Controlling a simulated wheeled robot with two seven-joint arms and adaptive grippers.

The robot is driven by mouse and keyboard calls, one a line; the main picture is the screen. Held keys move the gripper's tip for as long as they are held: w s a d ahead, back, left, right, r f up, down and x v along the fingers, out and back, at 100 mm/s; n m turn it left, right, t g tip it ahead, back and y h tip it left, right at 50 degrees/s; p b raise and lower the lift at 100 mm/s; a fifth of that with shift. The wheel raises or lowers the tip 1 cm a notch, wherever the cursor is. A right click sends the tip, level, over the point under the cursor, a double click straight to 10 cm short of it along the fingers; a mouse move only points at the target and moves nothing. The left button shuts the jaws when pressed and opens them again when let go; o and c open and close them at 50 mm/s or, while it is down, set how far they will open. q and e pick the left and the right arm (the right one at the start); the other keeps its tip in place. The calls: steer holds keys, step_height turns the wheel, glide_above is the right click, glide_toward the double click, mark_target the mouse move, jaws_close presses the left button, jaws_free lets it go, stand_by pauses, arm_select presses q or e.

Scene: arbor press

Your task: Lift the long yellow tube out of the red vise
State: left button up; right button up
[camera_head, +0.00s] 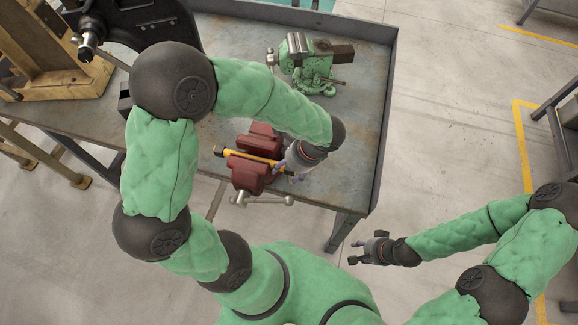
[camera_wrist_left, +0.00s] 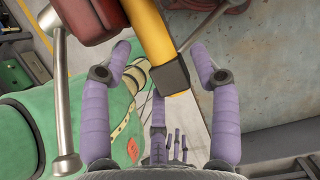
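The long yellow tube (camera_head: 254,158) lies across the red vise (camera_head: 247,176), between its jaws, with its dark left end sticking out. My left gripper (camera_head: 288,168) is at the tube's right end. In the left wrist view, the yellow tube (camera_wrist_left: 152,35) with its dark end cap reaches in between the spread purple fingers of my left gripper (camera_wrist_left: 160,62), with gaps visible on both sides. Part of the red vise (camera_wrist_left: 88,18) shows at the top left there. My right gripper (camera_head: 357,252) is empty, away from the table, with its fingers apart.
A green vise (camera_head: 312,72) stands at the back of the grey table (camera_head: 350,115), which has a raised rim. A black press (camera_head: 140,30) stands at the back left. The red vise's metal handle (camera_head: 262,200) sticks out at the table's front edge.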

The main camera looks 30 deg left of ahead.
arm_select(q)
steer(key=c, duration=0.9)
steer(key=shift+w+a+r, duration=0.1)
steer(key=shift+w, duration=0.2)
steer(key=shift+r+p, duration=3.3)
steer(key=shift+r, duration=0.45)
jaws_close()
